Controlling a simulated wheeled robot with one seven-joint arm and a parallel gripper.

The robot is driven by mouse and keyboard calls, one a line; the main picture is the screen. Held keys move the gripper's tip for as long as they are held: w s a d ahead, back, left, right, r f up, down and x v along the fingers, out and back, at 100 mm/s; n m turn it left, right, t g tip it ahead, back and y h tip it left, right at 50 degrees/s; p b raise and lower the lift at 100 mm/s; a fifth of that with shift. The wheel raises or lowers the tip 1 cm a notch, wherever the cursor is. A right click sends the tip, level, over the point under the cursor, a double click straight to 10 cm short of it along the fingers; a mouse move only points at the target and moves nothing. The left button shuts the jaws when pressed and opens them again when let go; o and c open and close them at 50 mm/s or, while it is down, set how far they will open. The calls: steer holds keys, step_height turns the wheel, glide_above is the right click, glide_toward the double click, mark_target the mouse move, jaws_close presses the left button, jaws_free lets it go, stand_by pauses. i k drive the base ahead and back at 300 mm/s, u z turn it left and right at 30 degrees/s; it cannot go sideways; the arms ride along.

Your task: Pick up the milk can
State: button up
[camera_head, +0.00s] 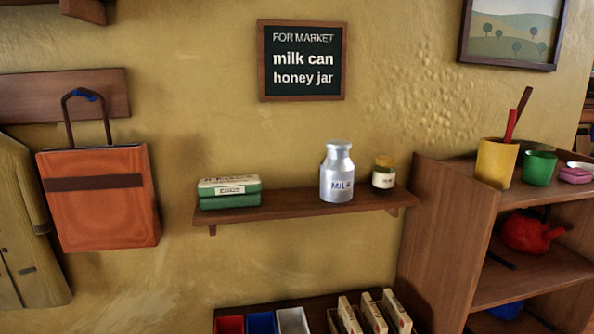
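The milk can (338,174) is a silver metal can with a narrow neck and the word MILK on its front. It stands upright on a brown wall shelf (268,209), right of the shelf's middle. A small honey jar (384,172) with a yellowish lid and a pale label stands just to its right, with a narrow gap between them. A green egg carton-like box (229,193) lies at the left end of the shelf. My gripper is not in view.
An orange bag (98,198) hangs at the left beside a coat (24,230). A wooden shelf unit (440,230) at the right holds a yellow cup (496,163), a green cup (539,168) and a red kettle (530,232). Coloured bins and boxes (375,314) sit below.

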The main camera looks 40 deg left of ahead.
mark_target(337, 170)
steer(key=u, duration=0.95)
steer(key=i, duration=0.95)
steer(key=u, duration=0.85)
